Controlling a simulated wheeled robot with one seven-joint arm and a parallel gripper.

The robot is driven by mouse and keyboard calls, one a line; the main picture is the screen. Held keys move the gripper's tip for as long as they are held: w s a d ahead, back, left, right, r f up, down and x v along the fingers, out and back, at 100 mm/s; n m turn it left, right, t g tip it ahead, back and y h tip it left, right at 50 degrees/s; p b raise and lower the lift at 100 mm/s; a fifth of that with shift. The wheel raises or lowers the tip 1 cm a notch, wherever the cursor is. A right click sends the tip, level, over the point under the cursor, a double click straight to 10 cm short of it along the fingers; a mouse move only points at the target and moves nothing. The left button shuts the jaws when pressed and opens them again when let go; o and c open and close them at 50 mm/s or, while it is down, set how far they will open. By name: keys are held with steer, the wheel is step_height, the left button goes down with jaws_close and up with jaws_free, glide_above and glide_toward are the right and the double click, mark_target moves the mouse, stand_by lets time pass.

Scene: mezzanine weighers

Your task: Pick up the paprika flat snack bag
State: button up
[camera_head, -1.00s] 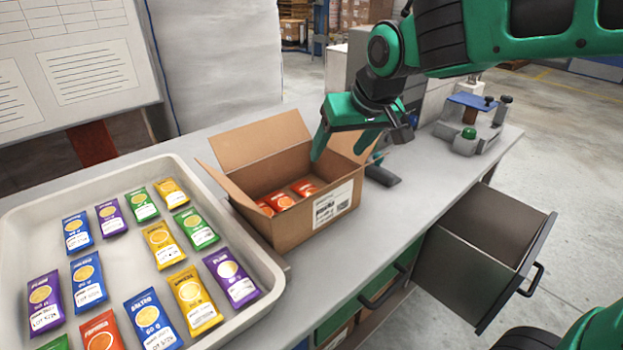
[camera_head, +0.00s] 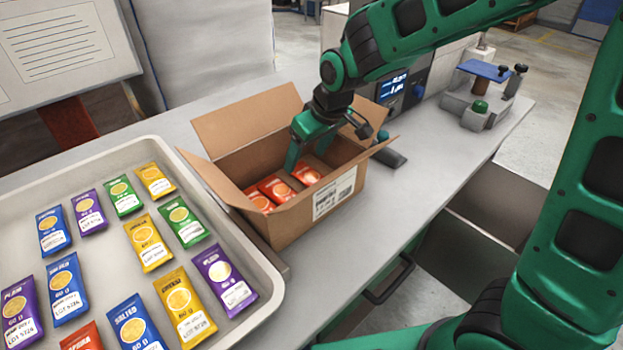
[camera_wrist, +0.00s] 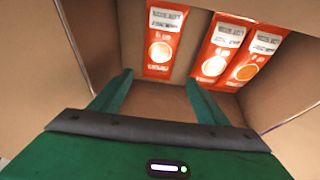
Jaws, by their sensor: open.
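A red paprika flat bag (camera_head: 82,338) lies in the tray at the bottom edge of the head view, partly cut off. Three more red-orange flat bags of the same look lie in the open cardboard carton (camera_head: 290,228): one at the left (camera_head: 258,200), one in the middle (camera_head: 277,188) and one at the right (camera_head: 306,174). My gripper (camera_head: 333,158) is open and empty, pointing down into the carton. In the wrist view its fingers (camera_wrist: 159,82) sit apart, with a single bag (camera_wrist: 163,45) beyond them and two bags (camera_wrist: 222,50) side by side to the right.
The grey tray (camera_head: 262,290) holds several blue, purple, green and yellow bags. The carton's raised flaps and walls surround my fingers. A weigher with a lit display (camera_head: 393,88) stands behind, a blue-topped device (camera_head: 485,70) at the right. An open drawer (camera_head: 480,240) juts below the bench.

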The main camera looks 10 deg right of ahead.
mark_target(302, 169)
steer(key=shift+d+x, duration=0.1)
steer(key=shift+x, duration=1.2)
steer(key=shift+d+x, duration=0.15)
steer(key=shift+x, duration=1.15)
steer(key=shift+w, duration=0.15)
steer(key=shift+c, duration=0.6)
steer(key=c, duration=1)
